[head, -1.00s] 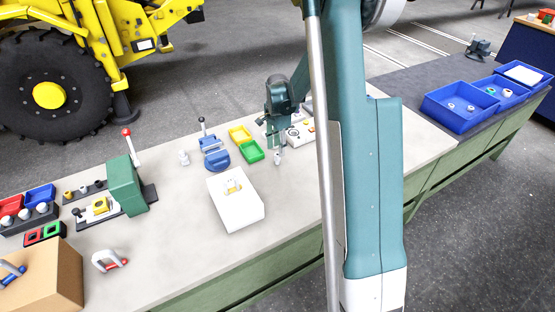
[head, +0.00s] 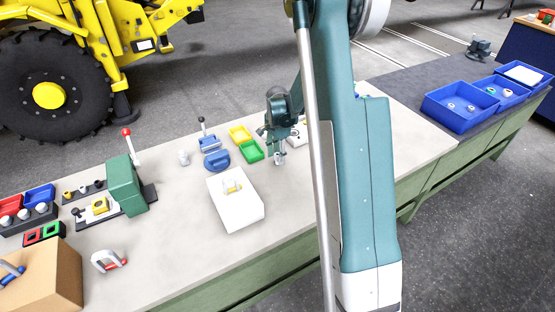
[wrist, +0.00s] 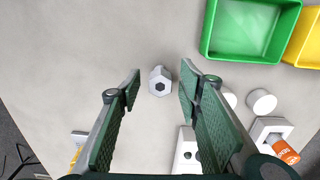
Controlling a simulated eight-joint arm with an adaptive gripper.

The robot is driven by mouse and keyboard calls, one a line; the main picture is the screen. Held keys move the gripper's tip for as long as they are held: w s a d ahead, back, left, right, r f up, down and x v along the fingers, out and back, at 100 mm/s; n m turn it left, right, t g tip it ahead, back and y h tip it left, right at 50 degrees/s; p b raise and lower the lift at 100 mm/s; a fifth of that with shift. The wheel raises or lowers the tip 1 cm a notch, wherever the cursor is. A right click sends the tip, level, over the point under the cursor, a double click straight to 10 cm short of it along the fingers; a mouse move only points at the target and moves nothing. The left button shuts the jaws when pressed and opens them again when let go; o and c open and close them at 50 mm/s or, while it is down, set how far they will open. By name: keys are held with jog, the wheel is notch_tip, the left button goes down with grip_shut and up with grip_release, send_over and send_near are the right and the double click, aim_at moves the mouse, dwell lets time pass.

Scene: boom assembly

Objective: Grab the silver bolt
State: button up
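The silver bolt (wrist: 160,80) shows in the wrist view with its round head and dark hex socket facing the camera. My gripper (wrist: 160,87) is open, with one green padded finger on each side of the bolt and a gap on both sides. In the head view, my gripper (head: 279,150) is low over the table, and the bolt (head: 279,159) is small and partly hidden at the fingertips. I cannot tell how far the fingertips are above the table.
A green tray (wrist: 247,30) and a yellow tray (wrist: 307,42) lie beyond the right finger. White cylinders (wrist: 262,101) and a part with an orange piece (wrist: 286,151) are at the right. A white box (head: 236,205) stands nearer the front edge. Table left of the bolt is clear.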

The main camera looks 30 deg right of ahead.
aim_at(277, 154)
jog(key=shift+c, duration=0.3)
jog(key=c, duration=1)
jog(key=shift+r, duration=0.1)
jog(key=shift+r+p, duration=0.35)
jog(key=shift+r, duration=4.6)
